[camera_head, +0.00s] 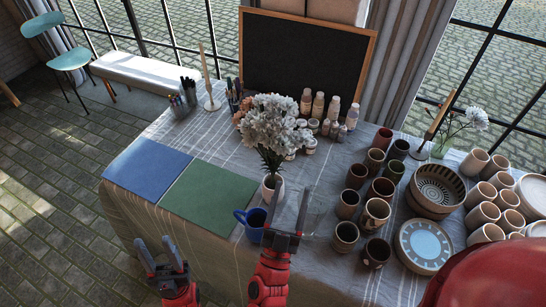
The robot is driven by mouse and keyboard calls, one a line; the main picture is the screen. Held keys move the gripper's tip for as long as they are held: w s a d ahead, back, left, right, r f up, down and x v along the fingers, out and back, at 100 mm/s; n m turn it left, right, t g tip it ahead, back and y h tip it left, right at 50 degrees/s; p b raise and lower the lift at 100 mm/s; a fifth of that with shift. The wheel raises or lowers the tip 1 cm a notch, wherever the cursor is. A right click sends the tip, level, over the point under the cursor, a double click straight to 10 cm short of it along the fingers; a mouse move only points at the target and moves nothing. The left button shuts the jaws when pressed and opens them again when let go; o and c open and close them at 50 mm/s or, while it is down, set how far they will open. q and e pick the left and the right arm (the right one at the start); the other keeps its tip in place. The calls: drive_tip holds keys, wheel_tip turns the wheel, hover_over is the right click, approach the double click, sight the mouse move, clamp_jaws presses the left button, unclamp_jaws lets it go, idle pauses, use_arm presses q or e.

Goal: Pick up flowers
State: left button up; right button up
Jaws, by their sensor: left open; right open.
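A bouquet of white flowers (270,120) with some peach ones stands upright in a small white vase (271,190) near the middle of the table. A separate white flower (476,118) stands in a glass vessel at the table's far right. My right gripper (286,222) is open and empty, with its fingers pointing up the picture just below the white vase and right of the blue mug (249,223). My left gripper (160,252) is open and empty, low in the picture, left of the blue mug and in front of the table's near edge.
Blue (148,167) and green (208,197) mats lie on the left of the table. Brown cups (346,204), stacked bowls (436,190) and a plate (424,244) crowd the right. Paint bottles (318,105) and a blackboard (305,60) stand behind the bouquet.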

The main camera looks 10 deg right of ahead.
drive_tip(key=w+a+f+n+g+y+p, duration=0.1)
drive_tip(key=w+a+f+n+g+y, duration=0.1)
drive_tip(key=a+f+n+g+y, duration=0.45)
drive_tip(key=m+t+b, duration=0.2)
drive_tip(key=m+b, duration=0.1)
approach(273, 156)
drive_tip(key=shift+n+h, duration=0.25)
drive_tip(key=shift+n, duration=0.1)
drive_tip(key=p+x, duration=0.3)
drive_tip(key=x, duration=0.5)
drive_tip(key=shift+w, duration=0.1)
drive_tip(key=shift+w+f, duration=0.15)
drive_tip(key=shift+w, duration=0.3)
clamp_jaws()
